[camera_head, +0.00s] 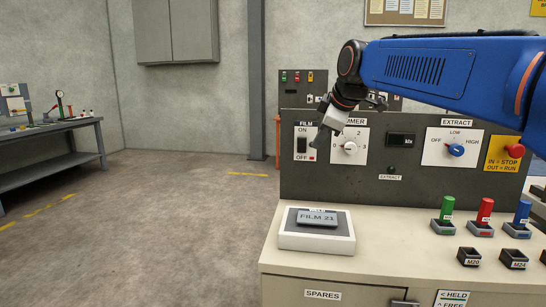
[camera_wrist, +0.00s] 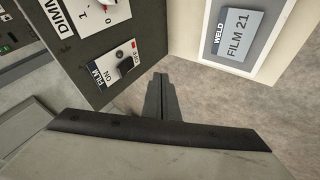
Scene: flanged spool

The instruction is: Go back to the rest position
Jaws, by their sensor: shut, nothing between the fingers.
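My gripper (camera_head: 319,138) hangs at the end of my blue arm, in front of the upright grey control panel (camera_head: 330,190). Its two dark fingers are closed together with nothing between them, as the wrist view also shows (camera_wrist: 161,98). In the head view the fingertips overlap the right edge of the FILM switch plate (camera_head: 305,142), left of the dimmer dial (camera_head: 349,147). In the wrist view the FILM switch (camera_wrist: 126,65) lies up and left of the fingers, with a visible gap between them in the picture.
Below the panel, a FILM 21 plate (camera_head: 318,218) lies on a white block on the bench (camera_head: 390,260). Green (camera_head: 447,208), red (camera_head: 485,210) and blue (camera_head: 522,212) pieces stand at the right. The EXTRACT knob (camera_head: 456,150) and red stop button (camera_head: 515,151) protrude. Floor at left is clear.

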